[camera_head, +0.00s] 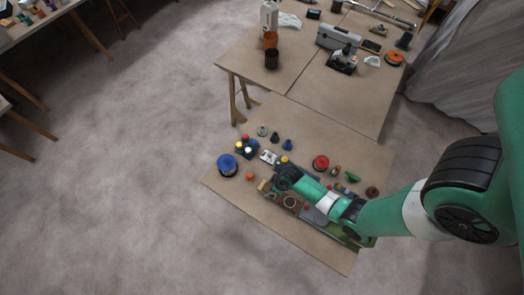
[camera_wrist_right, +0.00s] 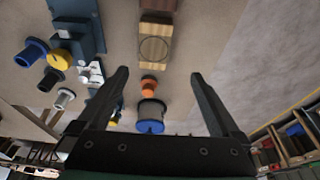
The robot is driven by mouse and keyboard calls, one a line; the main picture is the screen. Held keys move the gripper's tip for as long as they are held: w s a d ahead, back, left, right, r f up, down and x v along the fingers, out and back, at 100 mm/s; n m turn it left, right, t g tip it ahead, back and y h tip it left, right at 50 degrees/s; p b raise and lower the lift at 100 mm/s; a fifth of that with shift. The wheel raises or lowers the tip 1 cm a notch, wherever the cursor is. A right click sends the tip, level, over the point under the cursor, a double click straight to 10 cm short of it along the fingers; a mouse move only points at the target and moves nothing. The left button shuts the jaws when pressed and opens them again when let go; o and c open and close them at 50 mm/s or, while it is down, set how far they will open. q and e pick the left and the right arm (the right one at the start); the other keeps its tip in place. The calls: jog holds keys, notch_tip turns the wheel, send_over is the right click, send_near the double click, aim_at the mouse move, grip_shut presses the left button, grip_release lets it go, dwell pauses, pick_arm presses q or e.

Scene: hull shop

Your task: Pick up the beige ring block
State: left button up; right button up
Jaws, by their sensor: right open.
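A beige wooden block with a dark ring on its face (camera_wrist_right: 155,48) lies on the table at the upper middle of the right wrist view. A darker brown block (camera_wrist_right: 158,6) adjoins it. In the head view a small beige piece (camera_head: 263,186), likely this block, shows just left of my right gripper (camera_head: 281,181). The right gripper (camera_wrist_right: 159,76) is open, its two fingers apart with nothing held between them. The block appears beyond the fingertips, not touched by them. My left gripper is in neither view.
A blue spool (camera_head: 227,165) and a small orange part (camera_head: 250,176) stand near the table's left edge. Blue-and-white parts (camera_head: 268,157) and a red round part (camera_head: 320,163) stand behind my right arm. The table's front left strip (camera_head: 255,214) is bare.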

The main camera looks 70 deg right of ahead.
jog(key=v, duration=0.2)
jog(key=b, duration=0.7)
send_over(269, 188)
jog(key=s+a, duration=0.1)
notch_tip(269, 188, down, 7)
jog(key=shift+s+r, duration=0.1)
jog(key=shift+r, duration=0.05)
jog(key=shift+r+p, duration=0.1)
jog(key=shift+p, duration=0.25)
pick_arm(q)
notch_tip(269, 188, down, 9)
jog(key=b, duration=0.4)
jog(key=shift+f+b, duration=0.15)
jog(key=shift+b, duration=0.2)
pick_arm(e)
jog(key=x, duration=0.5)
jog(key=shift+s+d, duration=0.15)
jog(key=shift+s, duration=0.1)
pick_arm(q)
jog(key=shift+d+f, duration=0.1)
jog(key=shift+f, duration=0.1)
pick_arm(e)
jog(key=shift+f, duration=0.35)
jog(key=shift+c, duration=0.2)
jog(key=c, duration=1.4)
